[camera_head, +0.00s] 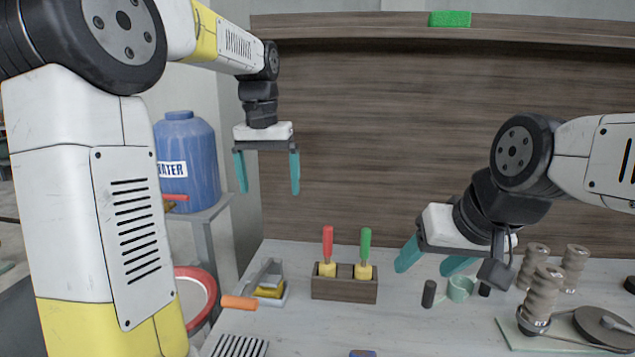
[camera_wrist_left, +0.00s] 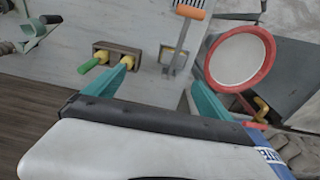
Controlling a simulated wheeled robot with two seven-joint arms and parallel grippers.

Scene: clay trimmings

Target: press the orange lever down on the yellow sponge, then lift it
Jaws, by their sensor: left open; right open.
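The orange lever (camera_head: 240,302) sticks out to the front left of a small grey metal press (camera_head: 262,272) on the table. The yellow sponge (camera_head: 269,291) sits in the press, partly hidden by its grey parts. I cannot tell whether the lever touches the sponge. My left gripper (camera_head: 268,190) is open and empty, fingers pointing down, high above the press. In the left wrist view the orange lever (camera_wrist_left: 190,12) shows at the top, beyond the open fingers. My right gripper (camera_head: 431,266) is open and empty, low over the table on the right.
A wooden block (camera_head: 344,290) with red-handled and green-handled tools stands right of the press. A red-rimmed bowl (camera_head: 209,300) and a blue water barrel (camera_head: 187,150) are at the left. A teal ring holder (camera_head: 461,290) and stacked clay-coloured spools (camera_head: 544,292) are at the right.

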